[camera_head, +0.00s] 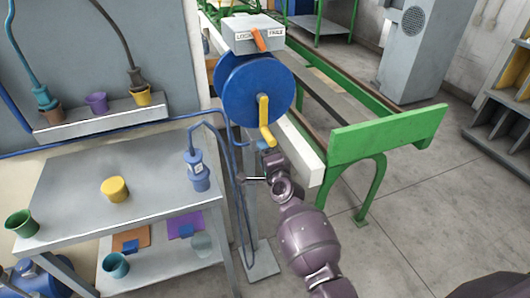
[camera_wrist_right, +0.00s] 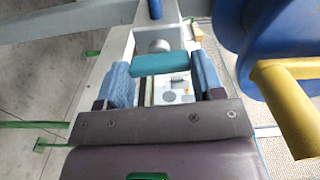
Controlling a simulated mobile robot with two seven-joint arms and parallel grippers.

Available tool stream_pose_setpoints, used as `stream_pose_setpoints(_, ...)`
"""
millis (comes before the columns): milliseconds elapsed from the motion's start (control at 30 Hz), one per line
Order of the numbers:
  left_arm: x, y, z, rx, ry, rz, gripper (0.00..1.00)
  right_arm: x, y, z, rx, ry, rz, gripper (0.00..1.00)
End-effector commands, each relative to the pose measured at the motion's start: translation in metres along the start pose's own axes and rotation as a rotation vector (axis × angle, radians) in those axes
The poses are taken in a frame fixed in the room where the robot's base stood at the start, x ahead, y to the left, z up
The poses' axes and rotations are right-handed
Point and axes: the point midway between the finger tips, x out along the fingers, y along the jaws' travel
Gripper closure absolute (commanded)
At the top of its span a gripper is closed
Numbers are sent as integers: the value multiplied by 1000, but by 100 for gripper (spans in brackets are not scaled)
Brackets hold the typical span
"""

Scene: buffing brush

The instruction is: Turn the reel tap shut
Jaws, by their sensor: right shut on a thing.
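The blue hose reel (camera_head: 240,90) stands on a grey post, with a yellow crank handle (camera_head: 264,118) on its front. My right gripper (camera_head: 268,158) is just below the crank, and its fingers are small and partly hidden there. In the right wrist view, a teal tap lever (camera_wrist_right: 160,63) lies crosswise between the two blue finger pads of my right gripper (camera_wrist_right: 164,80), which is shut on it. The tap body is mostly hidden in the head view. The yellow crank (camera_wrist_right: 285,105) is close on the right in the wrist view. My left gripper is out of view.
A grey box with an orange lever (camera_head: 260,38) sits above the reel. A blue hose (camera_head: 228,150) hangs beside the post. A grey bench (camera_head: 70,185) with cups stands left. A green-ended conveyor frame (camera_head: 385,132) stands right, with clear floor in front.

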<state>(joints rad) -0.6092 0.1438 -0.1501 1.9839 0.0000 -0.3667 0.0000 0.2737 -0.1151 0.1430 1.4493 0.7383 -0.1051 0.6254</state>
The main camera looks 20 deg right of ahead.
Motion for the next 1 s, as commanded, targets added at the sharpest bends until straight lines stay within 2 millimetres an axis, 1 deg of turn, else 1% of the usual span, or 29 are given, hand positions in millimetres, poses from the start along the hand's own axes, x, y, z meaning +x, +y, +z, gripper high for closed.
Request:
stream_pose_setpoints(267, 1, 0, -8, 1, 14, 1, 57, 0, 0, -1, 79, 1, 0, 62)
stream_pose_setpoints(733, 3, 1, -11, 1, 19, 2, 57, 0, 1, 0, 92, 1, 0, 62)
stream_pose_setpoints(767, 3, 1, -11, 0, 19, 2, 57, 0, 1, 0, 92, 1, 0, 37)
stream_pose_setpoints(900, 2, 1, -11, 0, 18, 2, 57, 0, 1, 0, 91, 1, 0, 15)
stream_pose_setpoints(933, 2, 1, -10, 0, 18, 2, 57, 0, 1, 0, 91, 1, 0, 13)
stream_pose_setpoints(1000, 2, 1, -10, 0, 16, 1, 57, 0, 0, 0, 91, 1, 0, 13)
